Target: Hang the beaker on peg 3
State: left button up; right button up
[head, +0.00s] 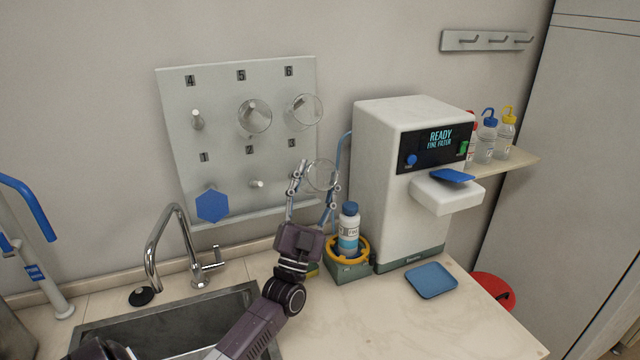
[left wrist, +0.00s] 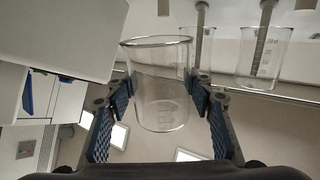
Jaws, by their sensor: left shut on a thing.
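My left gripper (head: 317,177) is shut on a clear glass beaker (head: 322,172), held in front of the lower right of the white pegboard (head: 230,95). In the left wrist view the beaker (left wrist: 158,88) sits between both blue finger pads, its rim toward the top of the picture. The label for peg 3 (head: 292,143) shows just above and left of the beaker. Peg 3 itself is not clearly visible behind the gripper and glass. The beaker looks off the peg; its exact gap to the board cannot be told. My right gripper is not in view.
Clear beakers hang at peg 5 (head: 254,117) and peg 6 (head: 304,111). A blue hexagon (head: 212,206) is at peg 1; pegs 2 (head: 257,184) and 4 (head: 197,120) look bare.

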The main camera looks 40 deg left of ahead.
pick_arm(q)
jog(key=shift+w+a+f+b, duration=0.25)
jog(key=shift+a+f+b, duration=0.05)
jog(key=shift+a+b, duration=0.1)
jog(key=shift+w+a+f, duration=0.1)
jog(key=shift+a+f, duration=0.05)
jog(key=shift+a, duration=0.05)
jog(key=shift+w+a+f+b, duration=0.2)
jog(key=shift+a+f+b, duration=0.15)
jog(key=shift+b, duration=0.35)
jog(key=shift+w+a+f+b, duration=0.5)
jog(key=shift+a+b, duration=0.35)
jog(key=shift+b, duration=0.15)
jog(key=shift+w+a+f+b, duration=0.35)
jog(key=shift+a+f+b, duration=0.1)
jog(key=shift+a+b, duration=0.55)
jog(key=shift+w+a+f+b, duration=0.5)
jog(key=shift+a+b, duration=0.25)
jog(key=shift+b, duration=0.3)
jog(key=shift+w+a+f+b, duration=0.2)
jog(key=shift+a+b, duration=0.3)
jog(key=shift+b, duration=0.05)
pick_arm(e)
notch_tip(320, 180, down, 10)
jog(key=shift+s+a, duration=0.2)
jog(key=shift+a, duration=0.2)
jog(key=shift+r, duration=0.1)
